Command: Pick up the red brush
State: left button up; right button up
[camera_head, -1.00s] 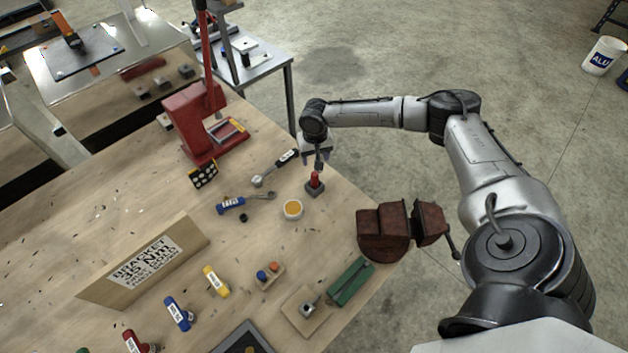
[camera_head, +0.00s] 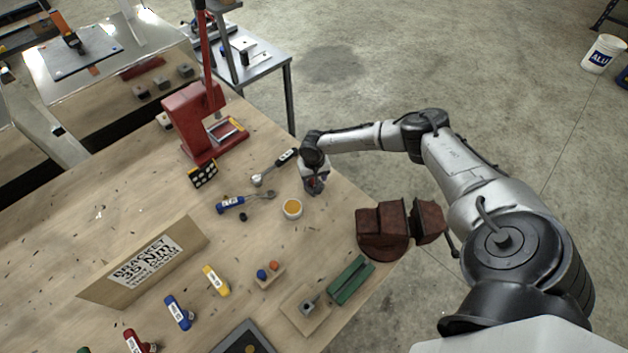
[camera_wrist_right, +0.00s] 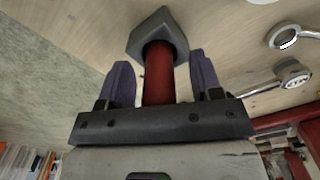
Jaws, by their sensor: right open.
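The red brush shows in the right wrist view as an upright red handle (camera_wrist_right: 158,78) with its far end at a dark grey angular block (camera_wrist_right: 158,37). Its bristles cannot be made out. My right gripper (camera_wrist_right: 162,72) is open, with one purple-grey finger on each side of the red handle. A gap shows between each finger and the handle. In the head view my right gripper (camera_head: 313,189) points down over the brush near the bench's right edge and hides most of it. My left gripper is not in view.
A blue-handled wrench (camera_head: 232,204) and a ratchet (camera_head: 275,167) lie to the left. A dark red vise (camera_head: 383,232) stands at the bench's front right, and a red press (camera_head: 190,118) behind.

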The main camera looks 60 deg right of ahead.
jog(key=shift+f, duration=0.4)
jog(key=shift+c, duration=0.4)
jog(key=c, duration=0.9)
